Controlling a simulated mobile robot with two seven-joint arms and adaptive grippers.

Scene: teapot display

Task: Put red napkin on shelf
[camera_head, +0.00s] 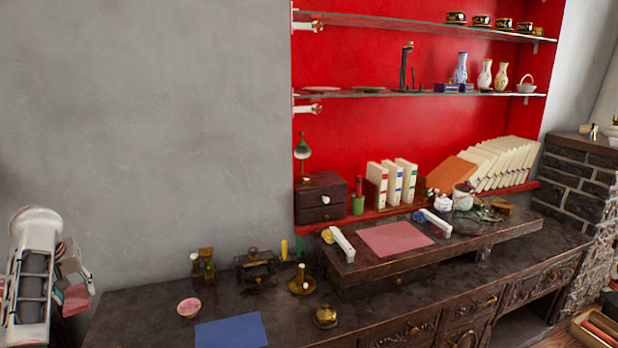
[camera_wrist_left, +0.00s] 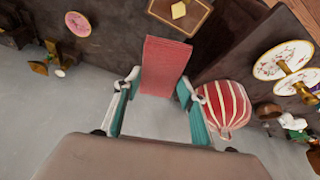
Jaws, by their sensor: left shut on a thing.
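My left gripper (camera_head: 74,280) is at the far left of the head view, left of the desk. It is shut on the red napkin (camera_head: 76,299), of which only a small part shows beside the fingers. In the left wrist view the red napkin (camera_wrist_left: 165,62) is a flat reddish rectangle sticking out between the fingertips (camera_wrist_left: 160,88) of my left gripper. Glass shelves hang on the red wall at upper right: a lower one (camera_head: 375,95) and an upper one (camera_head: 400,22). My right gripper is not in view.
The lower shelf holds plates, vases and a basket. A red-and-white striped object (camera_wrist_left: 222,107) is close to my left gripper.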

